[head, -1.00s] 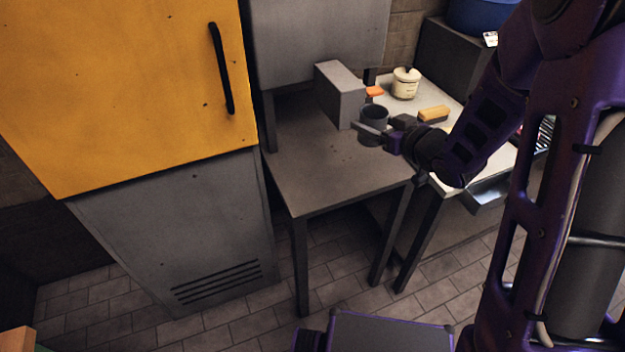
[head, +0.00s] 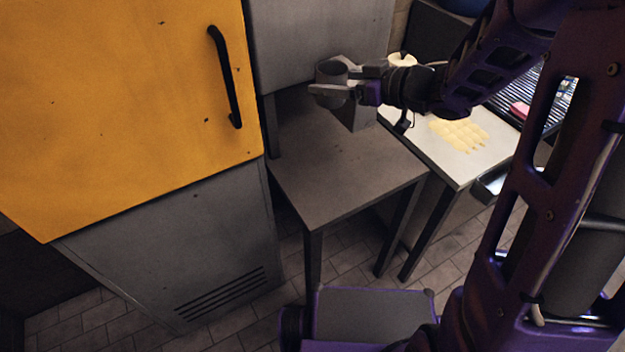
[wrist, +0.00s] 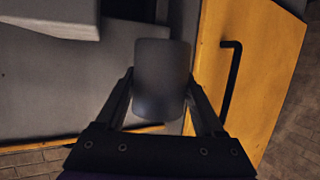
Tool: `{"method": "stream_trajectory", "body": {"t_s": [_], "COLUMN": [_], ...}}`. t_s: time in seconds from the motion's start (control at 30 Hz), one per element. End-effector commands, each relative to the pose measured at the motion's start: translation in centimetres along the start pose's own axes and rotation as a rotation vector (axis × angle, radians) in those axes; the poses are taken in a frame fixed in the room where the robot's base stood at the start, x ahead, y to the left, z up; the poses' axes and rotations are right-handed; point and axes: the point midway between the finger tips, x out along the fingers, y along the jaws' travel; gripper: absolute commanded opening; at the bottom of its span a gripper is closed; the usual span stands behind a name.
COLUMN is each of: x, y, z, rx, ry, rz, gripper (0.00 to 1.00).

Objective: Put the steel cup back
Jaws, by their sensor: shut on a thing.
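The steel cup (head: 332,72) is a grey, open-topped cup, held upright in the head view. My gripper (head: 330,90) is shut on it, with the fingers on its two sides. The cup is raised above the grey metal table (head: 335,170), in front of a grey box (head: 359,113) that stands on the table. In the wrist view the cup (wrist: 162,80) sits between the two fingers of my gripper (wrist: 163,95). The cup's lower part is partly hidden by a finger in the head view.
A yellow cabinet door (head: 120,90) with a black handle (head: 225,78) stands on the left. A pale counter (head: 440,165) with cut dough pieces (head: 459,134) lies to the right, beside a dark rack (head: 530,90). A white pot (head: 402,59) is behind my arm. The table's front is clear.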

Motion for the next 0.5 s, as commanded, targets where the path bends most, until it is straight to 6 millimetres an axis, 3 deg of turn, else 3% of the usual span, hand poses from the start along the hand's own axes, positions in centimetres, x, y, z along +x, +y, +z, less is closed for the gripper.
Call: {"method": "stream_trajectory", "body": {"t_s": [0.23, 0.5], "x": [0.4, 2.5], "y": [0.0, 0.0], "z": [1.2, 7.9], "rx": [0.002, 0.006], "ry": [-0.001, -0.002], "rz": [-0.001, -0.002], "gripper": [0.00, 0.00]}}
